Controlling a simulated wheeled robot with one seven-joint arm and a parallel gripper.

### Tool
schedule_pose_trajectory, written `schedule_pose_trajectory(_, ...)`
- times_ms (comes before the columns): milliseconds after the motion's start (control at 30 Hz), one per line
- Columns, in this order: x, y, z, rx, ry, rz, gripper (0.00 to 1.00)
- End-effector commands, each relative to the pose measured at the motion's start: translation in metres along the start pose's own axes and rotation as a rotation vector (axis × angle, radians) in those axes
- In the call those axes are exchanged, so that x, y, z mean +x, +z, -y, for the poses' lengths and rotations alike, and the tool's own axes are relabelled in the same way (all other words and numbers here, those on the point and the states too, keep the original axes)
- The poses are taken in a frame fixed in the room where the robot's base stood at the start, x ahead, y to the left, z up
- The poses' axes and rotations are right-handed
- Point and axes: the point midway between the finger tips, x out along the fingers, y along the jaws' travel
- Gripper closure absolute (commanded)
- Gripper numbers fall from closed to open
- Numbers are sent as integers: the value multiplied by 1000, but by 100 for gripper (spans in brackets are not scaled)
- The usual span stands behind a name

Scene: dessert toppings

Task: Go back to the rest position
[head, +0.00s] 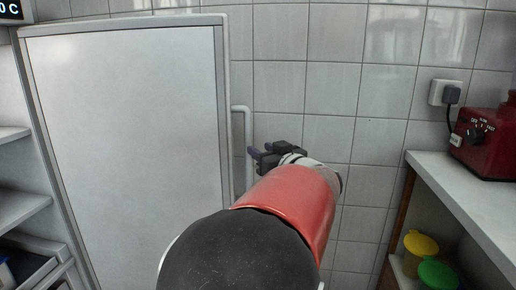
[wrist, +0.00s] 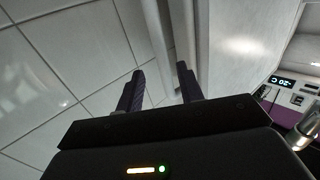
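My gripper (head: 257,153) shows in the head view at the end of my red and black arm, in front of the tiled wall and just right of the white door's handle. The handle (wrist: 158,30) also shows beyond the fingers in the wrist view; I cannot tell the exact gap.
On the right, a white counter (head: 468,190) carries a red appliance (head: 487,142) below a wall socket (head: 445,92). Yellow (head: 420,243) and green (head: 437,272) lidded containers stand under it. Shelves (head: 18,207) line the left edge. A display panel (wrist: 290,82) shows in the wrist view.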

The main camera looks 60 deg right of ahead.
Motion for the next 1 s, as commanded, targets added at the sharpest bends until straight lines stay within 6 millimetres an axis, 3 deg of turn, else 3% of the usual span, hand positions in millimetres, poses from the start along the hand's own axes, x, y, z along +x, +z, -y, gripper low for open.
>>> schedule_pose_trajectory(533, 0, 0, 0, 0, 0, 0, 63)
schedule_pose_trajectory(667, 6, -3, 8, 2, 13, -14, 63)
schedule_pose_trajectory(767, 21, -7, 27, 11, 47, -34, 63)
schedule_pose_trajectory(867, 37, -7, 61, 35, 91, -23, 63)
schedule_pose_trajectory(1000, 44, 12, 133, 74, 113, 94, 63)
